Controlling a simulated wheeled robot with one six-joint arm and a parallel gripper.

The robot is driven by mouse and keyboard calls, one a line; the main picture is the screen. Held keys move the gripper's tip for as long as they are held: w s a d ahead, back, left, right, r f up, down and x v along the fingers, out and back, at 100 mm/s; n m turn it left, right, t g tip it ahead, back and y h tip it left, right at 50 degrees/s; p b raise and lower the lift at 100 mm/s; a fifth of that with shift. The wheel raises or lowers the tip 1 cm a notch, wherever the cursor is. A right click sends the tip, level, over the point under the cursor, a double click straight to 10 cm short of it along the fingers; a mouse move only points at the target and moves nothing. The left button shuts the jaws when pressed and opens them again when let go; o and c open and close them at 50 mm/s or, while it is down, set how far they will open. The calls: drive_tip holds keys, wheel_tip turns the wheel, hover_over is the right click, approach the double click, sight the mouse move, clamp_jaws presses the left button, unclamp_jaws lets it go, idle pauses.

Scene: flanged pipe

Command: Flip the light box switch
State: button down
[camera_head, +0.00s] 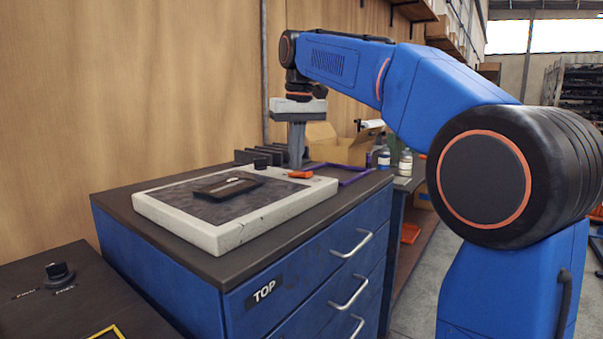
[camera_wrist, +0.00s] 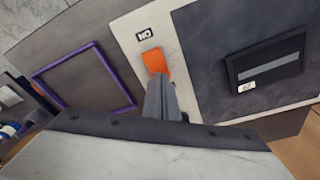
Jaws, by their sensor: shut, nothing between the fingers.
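The light box (camera_head: 233,236) is a pale-framed flat panel with a dark surface, lying on top of the blue cabinet. Its orange switch (camera_head: 301,174) is at the far right corner of the frame. In the wrist view the switch (camera_wrist: 154,61) sits on the pale frame (camera_wrist: 190,62), beside a small label (camera_wrist: 145,34) that reads ON upside down. My gripper (camera_head: 296,166) points down, shut and empty, right at the switch. In the wrist view the fingertips (camera_wrist: 160,80) overlap the switch's near edge; I cannot tell whether they touch it.
A dark flat object (camera_head: 228,186) with a slot lies on the light box. A purple square frame (camera_wrist: 84,76) lies beside the box on the cabinet top. An open cardboard box (camera_head: 340,148) and bottles (camera_head: 405,163) stand behind.

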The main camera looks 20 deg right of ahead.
wheel_tip(320, 180, up, 7)
idle(0.9)
drive_tip(key=shift+f, duration=0.1)
